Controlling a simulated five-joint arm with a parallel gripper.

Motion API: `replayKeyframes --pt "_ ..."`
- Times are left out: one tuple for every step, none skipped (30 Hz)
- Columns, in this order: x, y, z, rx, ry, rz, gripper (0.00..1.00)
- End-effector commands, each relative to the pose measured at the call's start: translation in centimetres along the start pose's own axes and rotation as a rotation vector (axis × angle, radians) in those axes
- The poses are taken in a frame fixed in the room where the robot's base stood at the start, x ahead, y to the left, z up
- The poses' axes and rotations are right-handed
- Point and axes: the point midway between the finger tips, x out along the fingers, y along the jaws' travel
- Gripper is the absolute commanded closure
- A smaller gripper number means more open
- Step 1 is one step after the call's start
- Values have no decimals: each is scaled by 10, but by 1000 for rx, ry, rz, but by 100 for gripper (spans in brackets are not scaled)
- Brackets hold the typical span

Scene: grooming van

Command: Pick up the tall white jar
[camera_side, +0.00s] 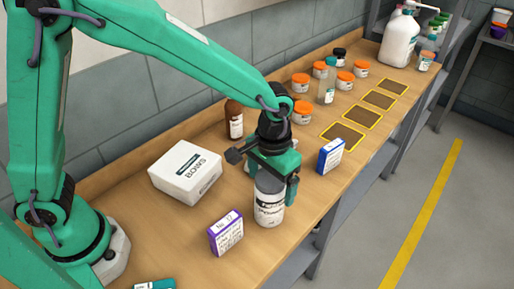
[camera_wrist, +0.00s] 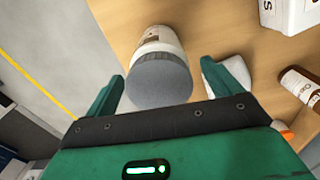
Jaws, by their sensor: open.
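The tall white jar (camera_side: 269,208) stands upright on the wooden bench, directly below my gripper (camera_side: 273,180) in the side view. It has a dark printed label, and its top is partly hidden by the gripper. In the wrist view the white jar (camera_wrist: 158,40) shows its round grey lid toward the camera, between the two green fingers of my gripper (camera_wrist: 162,76). The fingers are apart, with one on each side of the lid. I cannot tell whether either finger touches the jar.
A purple-and-white box (camera_side: 226,233) stands left of the jar, and a blue-and-white box (camera_side: 330,156) stands to its right. A white BOWS box (camera_side: 185,172) and a brown bottle (camera_side: 235,121) are behind. Several orange-lidded jars and yellow-edged mats (camera_side: 343,135) lie farther along. The bench's front edge is close.

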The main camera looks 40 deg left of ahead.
Motion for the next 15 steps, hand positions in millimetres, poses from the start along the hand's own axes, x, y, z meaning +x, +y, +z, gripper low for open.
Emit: replayKeyframes --pt "6 0 1 0 -3 -2 10" --pt "9 0 1 0 -3 -1 10" --pt "12 0 0 0 -2 -1 10" --pt "13 0 0 0 -2 -1 10" --pt "15 0 0 0 -2 -1 10" --pt "16 0 0 0 -2 -1 10" --pt "16 0 0 0 -1 -1 10" --pt "17 0 0 0 -1 0 10" --pt "17 0 0 0 -1 0 10" --pt "17 0 0 0 0 0 10" --pt "16 0 0 0 0 0 10" --pt "16 0 0 0 0 0 10" --pt "16 0 0 0 0 0 10" --pt "16 0 0 0 0 0 10" --pt "16 0 0 0 0 0 10"
